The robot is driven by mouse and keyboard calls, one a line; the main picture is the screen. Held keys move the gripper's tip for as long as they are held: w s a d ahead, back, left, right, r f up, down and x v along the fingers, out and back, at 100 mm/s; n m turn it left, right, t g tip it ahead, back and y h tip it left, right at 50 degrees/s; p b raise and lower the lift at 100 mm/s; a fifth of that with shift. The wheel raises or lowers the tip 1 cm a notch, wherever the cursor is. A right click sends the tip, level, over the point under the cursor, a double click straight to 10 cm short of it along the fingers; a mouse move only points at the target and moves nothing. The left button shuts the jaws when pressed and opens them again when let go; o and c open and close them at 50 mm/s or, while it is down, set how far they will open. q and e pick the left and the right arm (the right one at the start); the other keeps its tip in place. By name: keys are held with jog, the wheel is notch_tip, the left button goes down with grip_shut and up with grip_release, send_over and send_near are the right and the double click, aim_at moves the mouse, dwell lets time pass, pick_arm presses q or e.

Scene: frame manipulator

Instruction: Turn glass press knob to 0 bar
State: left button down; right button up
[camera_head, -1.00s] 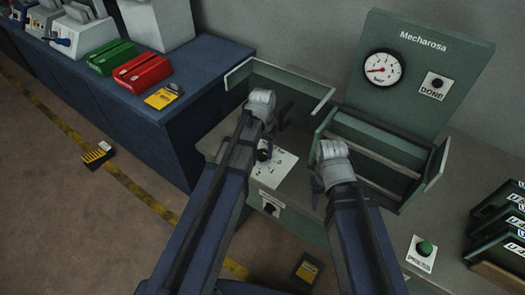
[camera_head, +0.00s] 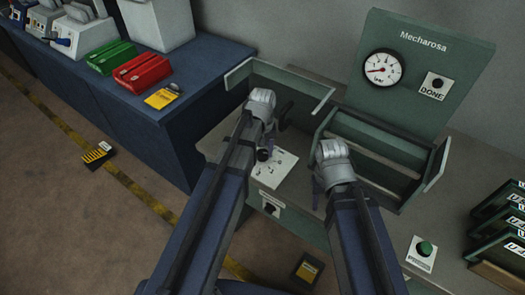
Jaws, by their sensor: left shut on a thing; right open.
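A small black knob (camera_head: 263,155) stands on a white marked plate (camera_head: 277,172) on the green-grey press bench. My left gripper (camera_head: 267,146) points down at the knob and is shut on it; my wrist and arm hide part of the grip. The round pressure gauge (camera_head: 383,68) is on the upright Mecharosa panel, with its red needle pointing left; its exact reading is too small to tell. My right gripper (camera_head: 317,190) is open and empty, hanging down right of the plate, in front of the green frame.
An open green frame (camera_head: 437,163) stands right of my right arm. A green press button (camera_head: 425,249) and a DONE button (camera_head: 437,82) are at the right. Another dark knob (camera_head: 270,208) is on the bench front. Red (camera_head: 142,70) and green boxes sit on the blue cabinet.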

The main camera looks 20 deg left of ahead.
aim_at(262, 153)
pick_arm(q)
jog(key=shift+c, duration=1.5)
grip_release()
jog(key=shift+r, duration=0.1)
pick_arm(e)
jog(key=shift+r, duration=0.1)
pick_arm(q)
notch_tip(262, 153, up, 8)
jog(key=p, duration=0.8)
pick_arm(e)
notch_tip(262, 153, up, 8)
jog(key=shift+f, duration=0.2)
pick_arm(q)
jog(key=shift+f, duration=0.25)
